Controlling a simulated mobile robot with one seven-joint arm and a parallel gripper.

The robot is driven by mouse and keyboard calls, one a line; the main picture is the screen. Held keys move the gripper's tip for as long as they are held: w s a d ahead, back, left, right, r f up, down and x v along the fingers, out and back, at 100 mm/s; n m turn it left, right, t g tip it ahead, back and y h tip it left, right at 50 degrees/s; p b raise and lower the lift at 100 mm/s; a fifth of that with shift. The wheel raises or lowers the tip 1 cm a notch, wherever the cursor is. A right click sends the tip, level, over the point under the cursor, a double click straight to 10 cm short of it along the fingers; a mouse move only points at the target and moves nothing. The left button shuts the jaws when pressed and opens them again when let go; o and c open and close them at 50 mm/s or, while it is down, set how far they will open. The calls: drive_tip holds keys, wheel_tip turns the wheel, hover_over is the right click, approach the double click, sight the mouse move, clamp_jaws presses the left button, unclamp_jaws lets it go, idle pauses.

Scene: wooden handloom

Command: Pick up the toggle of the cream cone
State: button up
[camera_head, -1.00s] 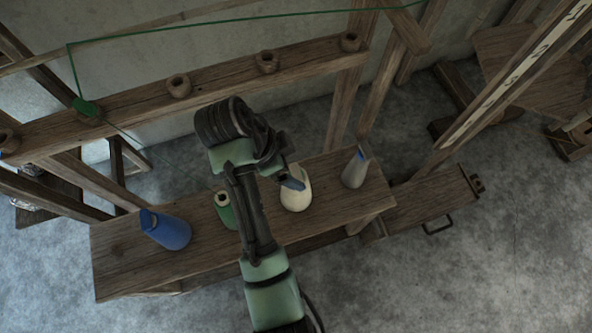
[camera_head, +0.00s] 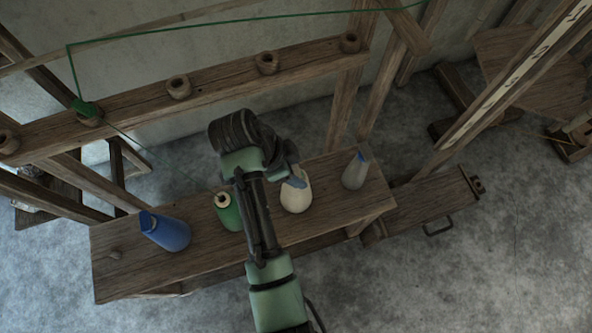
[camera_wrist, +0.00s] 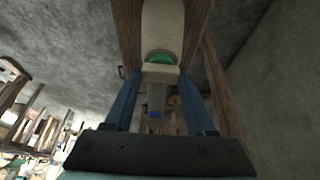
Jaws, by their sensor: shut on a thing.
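The cream cone (camera_head: 297,200) stands on the wooden bench between the green cone and the grey cone. I cannot tell whether the toggle is clear of the cone.
On the bench (camera_head: 115,275) are a blue cone (camera_head: 168,233), a green cone (camera_head: 230,215) close to my arm, and a grey cone (camera_head: 355,172) at right. A wooden rail (camera_head: 225,83) with several round holders runs behind. A green thread crosses above it.

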wheel_tip(320, 180, up, 10)
drive_tip(key=p, duration=0.3)
idle(0.3)
idle(0.4)
